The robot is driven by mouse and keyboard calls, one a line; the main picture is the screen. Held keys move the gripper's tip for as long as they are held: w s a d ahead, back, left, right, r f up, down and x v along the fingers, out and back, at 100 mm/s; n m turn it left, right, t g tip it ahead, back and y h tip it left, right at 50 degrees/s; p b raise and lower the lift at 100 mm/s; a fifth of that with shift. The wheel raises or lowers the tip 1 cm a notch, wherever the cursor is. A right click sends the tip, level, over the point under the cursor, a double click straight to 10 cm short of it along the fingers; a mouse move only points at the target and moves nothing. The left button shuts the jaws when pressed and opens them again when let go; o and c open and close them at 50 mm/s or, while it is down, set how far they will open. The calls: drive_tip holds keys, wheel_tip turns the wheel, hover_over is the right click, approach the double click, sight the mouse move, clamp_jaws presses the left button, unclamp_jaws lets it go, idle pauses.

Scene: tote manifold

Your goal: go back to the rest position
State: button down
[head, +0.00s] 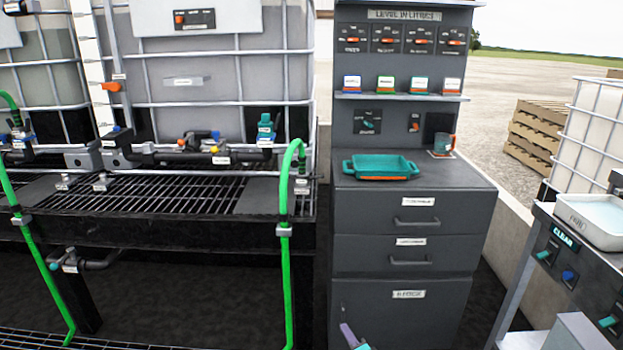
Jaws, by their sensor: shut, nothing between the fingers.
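My gripper (352,337) shows only as a small purple and teal tip at the bottom edge of the head view, in front of the lowest cabinet door. It is shut and holds nothing that I can see. The rest of my arm is out of the picture. The tip appears apart from the cabinet, though the gap is hard to judge.
A dark cabinet (412,258) with drawers stands ahead, bearing a teal tray (381,167) and a mug (444,143). Caged totes (215,85) and green hoses (285,255) are left. A metal bench with a white basin (592,222) is right. Dark floor lies between.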

drive_tip(key=s+a+n+g+y+p, duration=0.4)
drive_tip(key=s+a+n+g+p, duration=0.25)
drive_tip(key=s+a+p, duration=0.2)
drive_tip(key=s+a+f+n+g+p, duration=0.2)
drive_tip(key=s+g, duration=0.1)
drive_tip(key=s, duration=0.4)
drive_tip(key=s+a+f+n+g+p, duration=0.1)
drive_tip(key=s+f+n+g+p, duration=0.15)
drive_tip(key=s, duration=0.35)
drive_tip(key=s+d+f+g+h+p, duration=0.1)
drive_tip(key=s+d+f+g+h, duration=0.3)
drive_tip(key=s+d, duration=1.3)
drive_tip(key=s+g+h, duration=0.1)
drive_tip(key=g+h, duration=0.3)
drive_tip(key=h, duration=0.1)
drive_tip(key=shift+s+f+g, duration=0.15)
drive_tip(key=shift+s+g, duration=0.25)
